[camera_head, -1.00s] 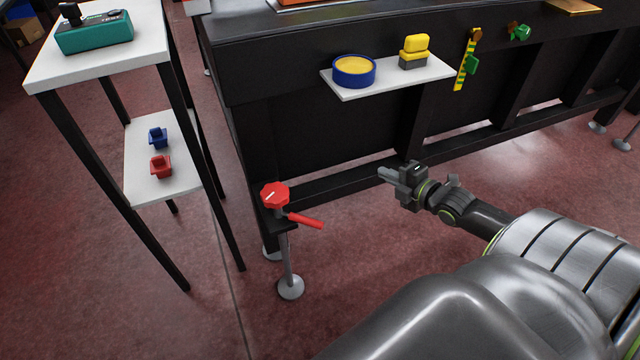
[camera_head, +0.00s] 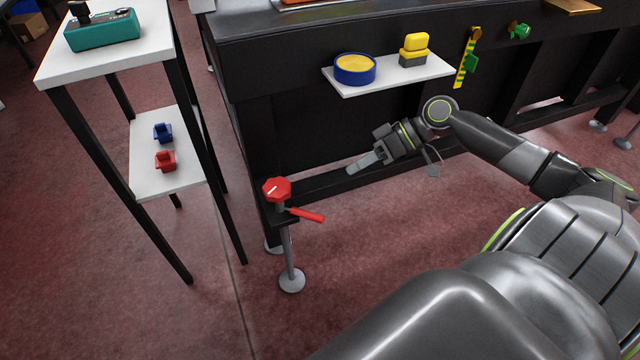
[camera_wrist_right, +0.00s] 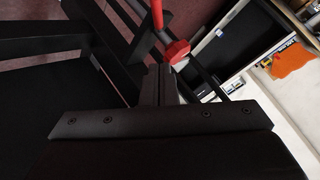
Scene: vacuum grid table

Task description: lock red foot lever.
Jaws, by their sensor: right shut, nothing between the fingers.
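The red foot lever (camera_head: 307,215) sticks out to the right from below a red octagonal knob (camera_head: 277,189) on the foot post at the table's near corner. The lever slopes slightly down toward its free end. In the right wrist view the red knob (camera_wrist_right: 177,52) shows just beyond the fingertips, with the red lever (camera_wrist_right: 157,14) above it. My right gripper (camera_head: 356,166) is shut and empty, above and to the right of the lever, apart from it. Its fingers point left and down. My left gripper is not in view.
The black table (camera_head: 300,120) stands behind the lever. Its white shelf (camera_head: 390,76) holds a blue round container (camera_head: 355,68) and a yellow block (camera_head: 414,45). A white two-level stand (camera_head: 170,180) is close on the left. The floor in front is clear.

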